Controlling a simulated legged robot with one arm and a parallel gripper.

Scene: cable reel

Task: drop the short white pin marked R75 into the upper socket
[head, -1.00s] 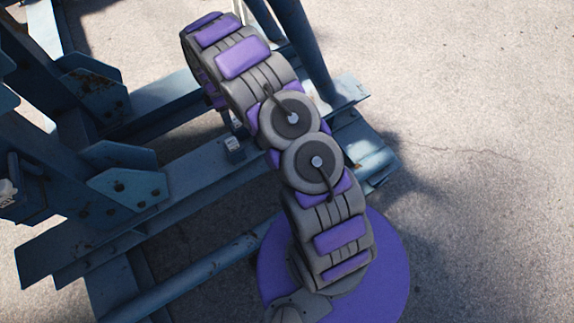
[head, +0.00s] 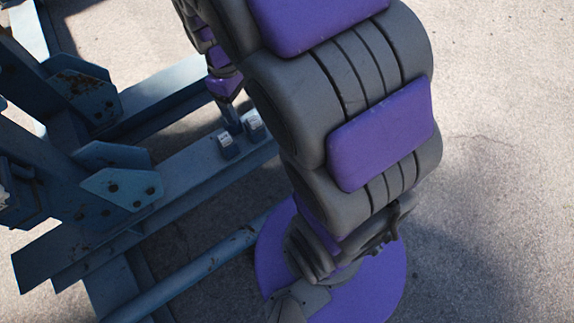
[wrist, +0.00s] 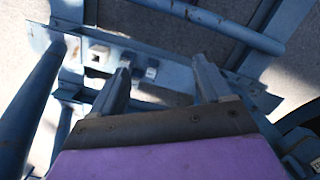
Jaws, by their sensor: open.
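My gripper (wrist: 164,62) is open in the wrist view, its two fingers apart with nothing between the tips. Two small blue blocks with pale tops sit on the steel beam: one (head: 228,146) and another (head: 254,127) in the head view. In the wrist view a pale-topped block (wrist: 151,73) shows just right of the left fingertip. My gripper's finger comes down close behind these blocks in the head view. A white square piece with a dark square opening (wrist: 97,57) lies left of the left finger. I cannot read R75 anywhere, and cannot identify the pin or upper socket.
The blue steel beam (head: 185,165) runs under the blocks. Rusty-bolted brackets (head: 122,188) and uprights crowd the left of the head view. A round tube (head: 205,262) runs below the beam. Concrete ground (head: 500,200) is open at right.

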